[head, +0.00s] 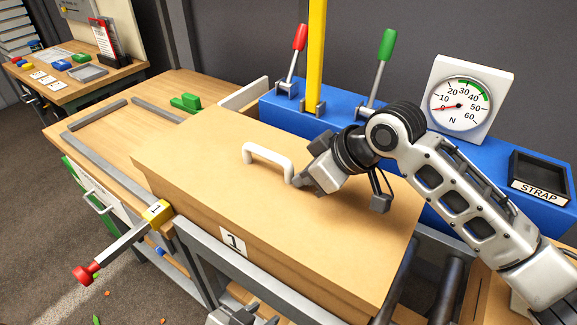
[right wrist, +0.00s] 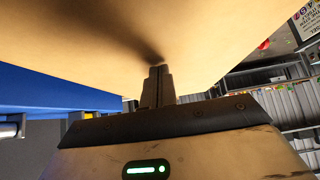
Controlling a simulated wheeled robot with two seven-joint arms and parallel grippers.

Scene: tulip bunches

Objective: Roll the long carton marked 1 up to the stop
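The long carton (head: 330,225) is a big tan box with a label 1 (head: 233,241) on its near side and a white handle (head: 268,153) on top. It lies on a roller frame. A yellow block marked 1 (head: 157,214), on a bar with a red knob, sits by the carton's left end; I cannot tell whether they touch. My right gripper (head: 302,182) is at the carton's top, just right of the handle. In the right wrist view its fingers (right wrist: 157,72) are together at the carton's surface, with nothing visible between them. My left gripper (head: 235,316) shows only partly at the bottom edge.
Behind the carton is a blue bench with a red lever (head: 297,45), a green lever (head: 383,55), a yellow post (head: 316,50), a force dial (head: 460,102) and a STRAP tray (head: 540,185). Rollers (head: 447,290) are bare at the right. A wooden table (head: 150,100) lies left.

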